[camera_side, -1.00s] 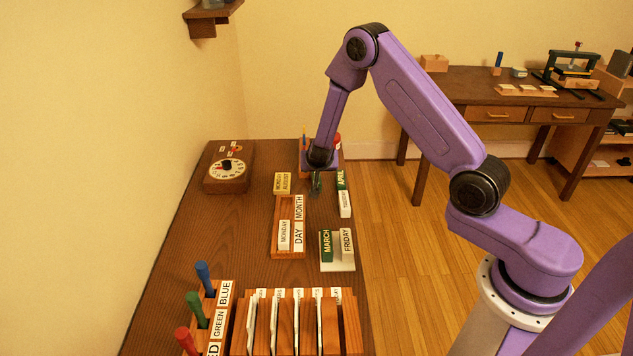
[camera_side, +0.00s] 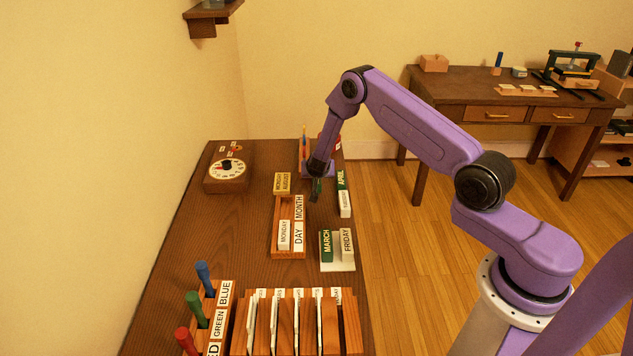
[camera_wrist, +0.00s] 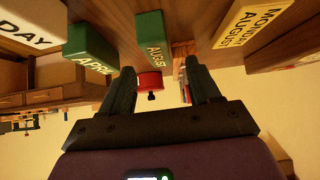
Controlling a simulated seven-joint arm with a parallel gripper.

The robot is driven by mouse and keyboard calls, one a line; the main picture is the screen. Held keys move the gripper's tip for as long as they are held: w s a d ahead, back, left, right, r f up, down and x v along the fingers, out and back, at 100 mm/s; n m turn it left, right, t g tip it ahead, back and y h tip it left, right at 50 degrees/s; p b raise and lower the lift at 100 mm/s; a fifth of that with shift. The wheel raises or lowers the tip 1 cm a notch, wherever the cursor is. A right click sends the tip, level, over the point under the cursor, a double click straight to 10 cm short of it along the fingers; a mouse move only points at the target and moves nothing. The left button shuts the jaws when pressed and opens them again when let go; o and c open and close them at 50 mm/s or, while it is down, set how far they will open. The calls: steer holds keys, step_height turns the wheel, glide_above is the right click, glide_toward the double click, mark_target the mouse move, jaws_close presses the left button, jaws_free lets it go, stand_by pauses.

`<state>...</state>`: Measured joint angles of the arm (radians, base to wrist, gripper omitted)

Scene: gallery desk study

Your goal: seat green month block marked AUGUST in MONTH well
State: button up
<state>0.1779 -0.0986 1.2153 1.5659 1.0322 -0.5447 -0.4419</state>
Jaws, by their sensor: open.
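The green AUGUST block (camera_wrist: 154,40) stands between and just beyond my fingertips in the wrist view. In the side view it (camera_side: 318,184) is mostly hidden by my gripper. My gripper (camera_wrist: 160,70) is open, with one finger on each side of the block's line; whether they touch it is unclear. In the side view my gripper (camera_side: 315,192) is low over the desk, right of the yellow card. The wooden tray (camera_side: 276,240) has MONTH and DAY labels. The white MONDAY block (camera_side: 284,234) sits beside the DAY label. The MONTH well (camera_side: 284,208) looks empty.
A yellow MONDAY AUGUST card (camera_side: 282,183) stands behind the tray. The green APRIL block (camera_side: 341,180) is close on the right, with a white block (camera_side: 345,204) before it. Green MARCH (camera_side: 326,246) and white FRIDAY (camera_side: 347,243) blocks stand nearer.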

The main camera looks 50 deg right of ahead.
steer(key=shift+x, duration=1.9)
steer(key=shift+s, duration=0.15)
steer(key=shift+c, duration=0.3)
jaws_close()
